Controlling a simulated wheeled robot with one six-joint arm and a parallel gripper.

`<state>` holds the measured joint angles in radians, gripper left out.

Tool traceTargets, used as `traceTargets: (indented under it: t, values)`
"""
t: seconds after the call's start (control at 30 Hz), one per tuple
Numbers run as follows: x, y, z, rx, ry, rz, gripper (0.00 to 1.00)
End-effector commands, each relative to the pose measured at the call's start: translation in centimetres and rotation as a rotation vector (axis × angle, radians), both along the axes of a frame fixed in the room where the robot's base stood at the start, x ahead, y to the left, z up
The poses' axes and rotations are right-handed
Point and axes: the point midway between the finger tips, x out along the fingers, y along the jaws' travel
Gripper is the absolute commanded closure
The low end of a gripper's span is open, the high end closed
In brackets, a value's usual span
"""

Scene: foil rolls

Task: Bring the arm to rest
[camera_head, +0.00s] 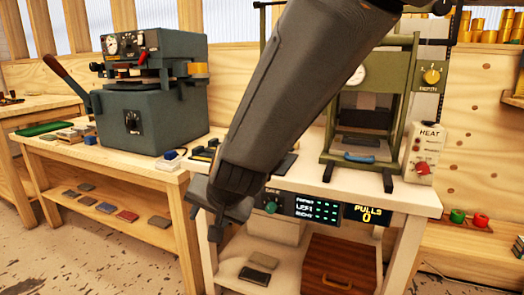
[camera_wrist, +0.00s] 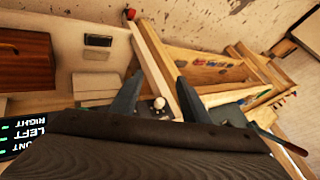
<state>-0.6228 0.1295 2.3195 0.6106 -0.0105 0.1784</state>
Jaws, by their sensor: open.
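My arm (camera_head: 300,80) reaches down across the middle of the head view. My gripper (camera_head: 217,222) hangs in front of the left front corner of the pale press table, partly hidden by my own wrist. In the wrist view my gripper (camera_wrist: 158,85) shows two grey fingers spread apart, with nothing between them. Behind the gap are a wooden table leg and a small white knob.
The green press (camera_head: 368,95) stands on the pale table, above a panel reading PULLS 0 (camera_head: 367,214). A grey machine (camera_head: 150,100) stands on the left bench. A brown drawer (camera_head: 340,265) is below right. Colored blocks lie on the bench's lower shelf (camera_head: 110,205).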

Motion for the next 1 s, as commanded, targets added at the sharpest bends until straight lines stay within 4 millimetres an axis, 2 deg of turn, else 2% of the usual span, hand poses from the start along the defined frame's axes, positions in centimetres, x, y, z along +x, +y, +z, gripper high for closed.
traceTargets:
  t: [0.03, 0.2, 0.3, 0.5, 0.7, 1.0]
  values:
    - [-1.6, -2.4, 0.4, -0.038, 0.038, 0.049, 0.58]
    - [-8.3, -10.0, 0.1, -0.203, 0.191, 0.230, 0.58]
    - [-11.4, -13.5, -0.1, -0.276, 0.263, 0.294, 0.58]
    - [-16.1, -18.9, -0.1, -0.385, 0.375, 0.374, 0.58]
    - [-20.1, -23.3, 0.2, -0.471, 0.473, 0.423, 0.58]
    - [-19.5, -24.5, 2.6, -0.464, 0.484, 0.368, 0.58]
